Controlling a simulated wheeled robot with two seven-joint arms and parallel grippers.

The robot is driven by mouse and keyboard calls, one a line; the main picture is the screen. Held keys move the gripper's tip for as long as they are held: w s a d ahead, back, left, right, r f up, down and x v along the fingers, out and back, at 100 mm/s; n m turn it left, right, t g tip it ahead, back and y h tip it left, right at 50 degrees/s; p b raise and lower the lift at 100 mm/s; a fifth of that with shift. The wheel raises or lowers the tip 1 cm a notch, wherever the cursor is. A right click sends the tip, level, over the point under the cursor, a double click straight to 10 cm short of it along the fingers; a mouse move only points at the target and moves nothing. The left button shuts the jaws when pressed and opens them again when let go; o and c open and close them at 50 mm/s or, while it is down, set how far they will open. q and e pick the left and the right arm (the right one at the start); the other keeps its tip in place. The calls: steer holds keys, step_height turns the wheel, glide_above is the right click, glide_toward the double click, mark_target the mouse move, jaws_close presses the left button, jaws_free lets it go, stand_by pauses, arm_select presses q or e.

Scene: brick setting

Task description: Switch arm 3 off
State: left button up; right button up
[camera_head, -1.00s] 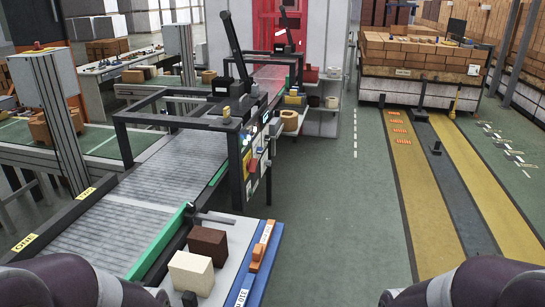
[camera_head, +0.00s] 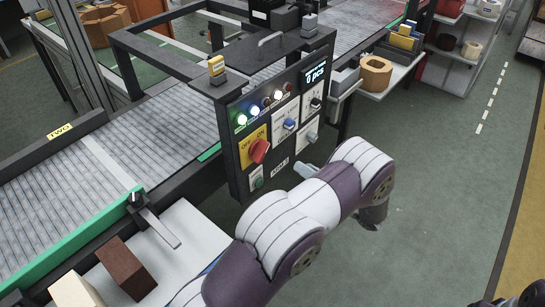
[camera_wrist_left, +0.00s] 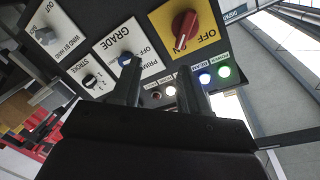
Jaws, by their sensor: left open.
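The control panel (camera_head: 228,140), with a label that seems to read "ARM 3" (camera_head: 279,168), stands at the conveyor's near side. Its red rotary switch (camera_head: 259,150) sits on a yellow OFF/ON plate; it also shows in the wrist view (camera_wrist_left: 184,30), upside down, its pointer seemingly toward ON. A blue knob (camera_head: 289,124) is on the GRADE plate to its right. My left gripper (camera_wrist_left: 157,75) is open and empty, its dark fingers toward the panel near the GRADE plate and lamps.
Green, blue and white lamps (camera_head: 254,110) glow above the switch, near a lit counter display (camera_head: 316,76). A yellow-topped button box (camera_head: 216,68) stands on the frame. A brown block (camera_head: 126,266) lies at lower left. Floor right of the panel is clear.

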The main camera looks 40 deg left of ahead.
mark_target(265, 153)
arm_select(q)
steer(key=a, duration=0.4)
steer(key=s+a+g+y+p, duration=0.1)
steer(key=a, duration=0.3)
steer(key=a+g+p, duration=0.1)
steer(key=a, duration=0.2)
steer(key=shift+s+a+r+n, duration=0.1)
steer(key=shift+s+a+n, duration=0.2)
steer(key=shift+a, duration=0.5)
jaws_close()
